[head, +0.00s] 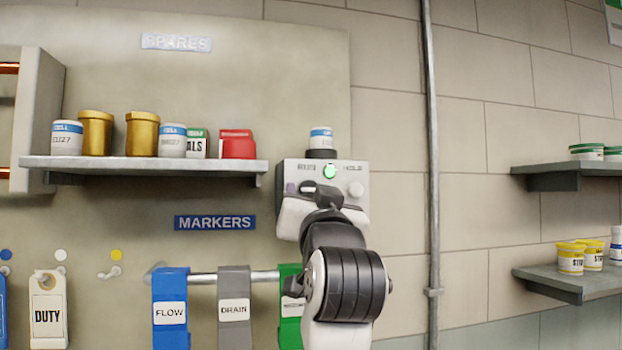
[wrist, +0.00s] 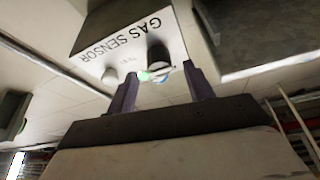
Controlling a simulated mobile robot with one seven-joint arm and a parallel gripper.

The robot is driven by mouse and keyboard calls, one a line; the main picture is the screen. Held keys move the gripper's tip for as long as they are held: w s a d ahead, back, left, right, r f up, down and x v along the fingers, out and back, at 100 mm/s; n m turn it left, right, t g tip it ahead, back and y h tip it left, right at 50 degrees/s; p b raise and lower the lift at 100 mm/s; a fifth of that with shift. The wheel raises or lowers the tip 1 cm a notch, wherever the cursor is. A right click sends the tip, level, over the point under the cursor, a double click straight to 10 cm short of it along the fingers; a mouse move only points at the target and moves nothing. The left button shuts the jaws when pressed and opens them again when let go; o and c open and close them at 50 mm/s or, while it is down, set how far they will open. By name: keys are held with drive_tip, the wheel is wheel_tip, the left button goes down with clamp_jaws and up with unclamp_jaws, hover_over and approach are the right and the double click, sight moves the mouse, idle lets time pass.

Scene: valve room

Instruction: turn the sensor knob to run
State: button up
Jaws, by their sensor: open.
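The gas sensor (head: 360,178) is a pale box on the wall with RUN and HOLD labels and a lit green lamp (head: 330,171). In the wrist view the sensor (wrist: 95,35) appears tilted, its lettering upside down. A dark round knob (wrist: 158,57) stands out from its face, with the green lamp next to it. My gripper (head: 308,190) is in front of the box's lower left in the head view and hides part of the face. In the wrist view my gripper (wrist: 160,80) is open, its fingers to either side of the knob with gaps. The knob's pointer direction cannot be read.
A white and blue cell (head: 321,138) stands on the sensor's top. A shelf (head: 150,167) with jars and a red item is at left. Below, a rail (head: 203,278) carries blue, grey and green markers. A vertical pipe (head: 430,150) runs close right of the sensor.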

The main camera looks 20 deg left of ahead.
drive_tip(key=shift+x, duration=1)
drive_tip(key=c, duration=1)
drive_tip(key=shift+o, duration=0.2)
